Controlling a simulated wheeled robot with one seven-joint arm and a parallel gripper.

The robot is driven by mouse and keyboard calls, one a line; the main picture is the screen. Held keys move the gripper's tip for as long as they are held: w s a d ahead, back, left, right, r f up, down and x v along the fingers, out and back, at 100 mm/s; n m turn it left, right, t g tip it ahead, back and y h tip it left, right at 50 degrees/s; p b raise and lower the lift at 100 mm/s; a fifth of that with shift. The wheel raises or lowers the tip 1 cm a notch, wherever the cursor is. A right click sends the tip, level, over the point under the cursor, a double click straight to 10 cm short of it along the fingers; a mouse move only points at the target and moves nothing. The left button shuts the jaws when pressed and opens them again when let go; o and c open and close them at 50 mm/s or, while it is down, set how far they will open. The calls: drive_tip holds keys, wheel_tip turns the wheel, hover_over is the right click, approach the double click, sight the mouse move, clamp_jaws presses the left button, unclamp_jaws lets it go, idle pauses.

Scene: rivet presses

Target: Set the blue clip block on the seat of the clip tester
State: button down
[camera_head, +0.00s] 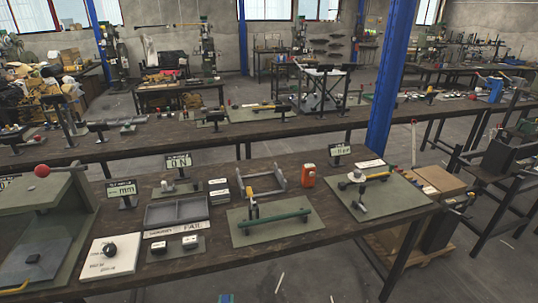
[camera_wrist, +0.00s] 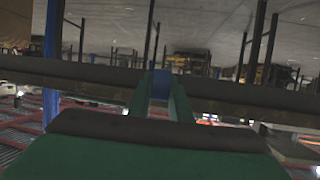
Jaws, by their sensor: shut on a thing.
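In the wrist view my gripper (camera_wrist: 160,88) has its two green fingers closed on the blue clip block (camera_wrist: 160,85). The block shows as a small blue face between the fingertips, with the table edge and floor behind it. The head view does not clearly show the gripper or the block. In the head view I cannot tell for certain which fixture is the clip tester. A small fixture with metal parts (camera_head: 177,186) stands on a green plate behind the grey tray, by a display (camera_head: 178,162) that seems to read 0 N. Its seat is too small to make out.
A red-knobbed press (camera_head: 42,171) stands left. The front right bench strip is clear.

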drive_tip(key=s+d+f+h, duration=0.1)
drive_tip(key=s+d+f, duration=0.2)
drive_tip(key=d+f, duration=0.4)
drive_tip(key=s+d+f+m, duration=0.1)
drive_tip(key=s+d+f, duration=0.3)
drive_tip(key=d+f, duration=0.3)
drive_tip(key=shift+s+f+h, duration=0.2)
drive_tip(key=shift+s+h, duration=0.05)
drive_tip(key=shift+h, duration=0.15)
drive_tip(key=shift+w+d+r, duration=0.1)
drive_tip(key=shift+d, duration=0.05)
